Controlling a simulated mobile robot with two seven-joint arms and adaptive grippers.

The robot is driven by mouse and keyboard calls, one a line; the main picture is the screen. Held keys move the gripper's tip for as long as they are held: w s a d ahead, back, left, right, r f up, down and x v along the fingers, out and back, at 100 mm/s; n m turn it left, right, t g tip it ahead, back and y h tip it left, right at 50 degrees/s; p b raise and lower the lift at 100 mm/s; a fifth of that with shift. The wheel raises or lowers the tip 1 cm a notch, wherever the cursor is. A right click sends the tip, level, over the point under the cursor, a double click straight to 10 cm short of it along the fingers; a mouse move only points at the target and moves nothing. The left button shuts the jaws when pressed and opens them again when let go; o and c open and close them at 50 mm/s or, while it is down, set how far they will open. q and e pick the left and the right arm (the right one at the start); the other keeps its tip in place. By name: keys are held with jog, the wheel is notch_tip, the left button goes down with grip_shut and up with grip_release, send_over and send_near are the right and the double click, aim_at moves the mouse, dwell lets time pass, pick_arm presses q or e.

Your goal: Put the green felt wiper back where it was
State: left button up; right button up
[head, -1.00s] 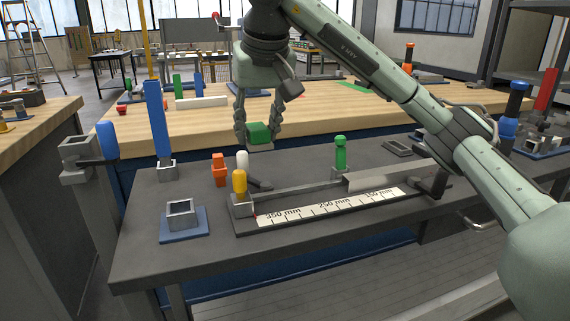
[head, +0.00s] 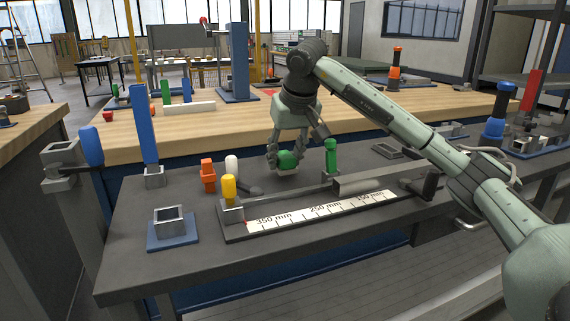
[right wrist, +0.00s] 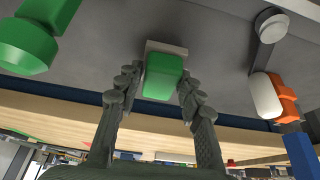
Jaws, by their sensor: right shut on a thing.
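The green felt wiper is a green block (head: 287,160) with a pale grey pad. My right gripper (head: 285,157) is shut on it over the back of the dark bench (head: 130,245). In the right wrist view the green block (right wrist: 163,77) sits between the two fingers, with the pad (right wrist: 166,47) beyond it. I cannot tell whether the pad touches the bench or hangs just above it. A green upright handle (head: 331,155) stands close to the right of the wiper. My left gripper is not in view.
A long fixture with a millimetre scale (head: 325,213) lies in front. A yellow-topped post (head: 228,187), a white-ended tool (head: 232,165) and an orange piece (head: 207,176) stand left. A square holder (head: 169,219) is front left. A wooden table (head: 240,121) lies behind.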

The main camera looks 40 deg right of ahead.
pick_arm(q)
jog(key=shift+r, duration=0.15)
pick_arm(e)
jog(key=shift+f, duration=0.9)
jog(key=shift+f, duration=0.2)
jog(key=o, duration=1.2)
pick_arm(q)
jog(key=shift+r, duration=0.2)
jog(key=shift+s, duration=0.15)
